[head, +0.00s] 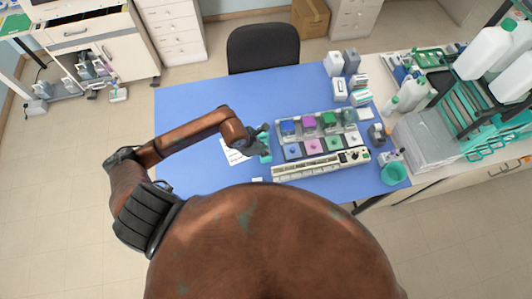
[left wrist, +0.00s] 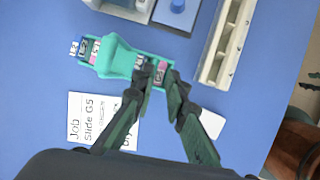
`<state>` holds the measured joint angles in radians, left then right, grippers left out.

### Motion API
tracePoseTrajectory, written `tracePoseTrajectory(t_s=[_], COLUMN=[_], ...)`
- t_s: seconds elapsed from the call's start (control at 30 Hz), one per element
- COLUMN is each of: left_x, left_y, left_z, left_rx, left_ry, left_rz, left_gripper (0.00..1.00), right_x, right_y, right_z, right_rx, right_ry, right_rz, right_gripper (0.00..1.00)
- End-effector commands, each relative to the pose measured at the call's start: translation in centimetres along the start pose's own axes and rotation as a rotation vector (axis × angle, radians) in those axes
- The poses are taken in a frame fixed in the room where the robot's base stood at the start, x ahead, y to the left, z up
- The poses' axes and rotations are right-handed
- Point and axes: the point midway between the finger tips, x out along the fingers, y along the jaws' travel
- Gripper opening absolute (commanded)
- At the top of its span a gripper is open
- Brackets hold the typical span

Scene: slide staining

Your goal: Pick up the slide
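A teal slide holder (left wrist: 122,57) lies on the blue table top, with several slides showing in it. Labelled slide ends (left wrist: 85,48) stick out at its left part. A slide with a pink label (left wrist: 160,72) shows near its right end. In the head view the holder (head: 265,157) is left of the staining station. My left gripper (left wrist: 157,74) is over the holder's right end, fingers apart on either side of the pink-labelled slide. I cannot tell whether they touch it. It also shows in the head view (head: 259,138). My right gripper is not in view.
A staining station (head: 318,140) with coloured jars stands right of the gripper. A job card (left wrist: 100,118) lies on the table beside the holder. A teal cup (head: 393,173) and white boxes (head: 340,88) are further right. The table's left part is clear.

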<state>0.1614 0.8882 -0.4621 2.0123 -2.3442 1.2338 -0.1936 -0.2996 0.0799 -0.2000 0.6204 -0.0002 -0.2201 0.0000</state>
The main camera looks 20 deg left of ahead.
Motion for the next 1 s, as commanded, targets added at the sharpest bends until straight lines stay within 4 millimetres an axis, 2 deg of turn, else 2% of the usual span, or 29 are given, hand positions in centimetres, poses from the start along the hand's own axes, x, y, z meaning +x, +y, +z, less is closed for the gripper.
tracePoseTrajectory(t_s=[0.1, 0.23, 0.4, 0.6, 1.0], left_x=[1.3, 2.0, 2.1, 2.1, 2.0], left_y=[0.0, 0.0, 0.0, 0.0, 0.0], left_z=[0.1, 0.1, 0.1, 0.2, 0.2], left_rx=[-0.002, 0.002, 0.004, 0.004, 0.004], left_ry=[-0.001, -0.001, -0.001, -0.001, -0.002], left_rz=[-0.002, 0.0, -0.001, -0.001, 0.0], left_gripper=[0.13, 0.13, 0.13, 0.0, 0.0], right_x=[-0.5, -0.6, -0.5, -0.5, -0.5], right_y=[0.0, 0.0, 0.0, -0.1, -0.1], right_z=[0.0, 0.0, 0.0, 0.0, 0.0], right_rx=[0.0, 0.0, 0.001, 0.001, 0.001], right_ry=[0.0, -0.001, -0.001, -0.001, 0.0], right_rz=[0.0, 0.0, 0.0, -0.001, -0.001], right_gripper=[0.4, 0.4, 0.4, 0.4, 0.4])
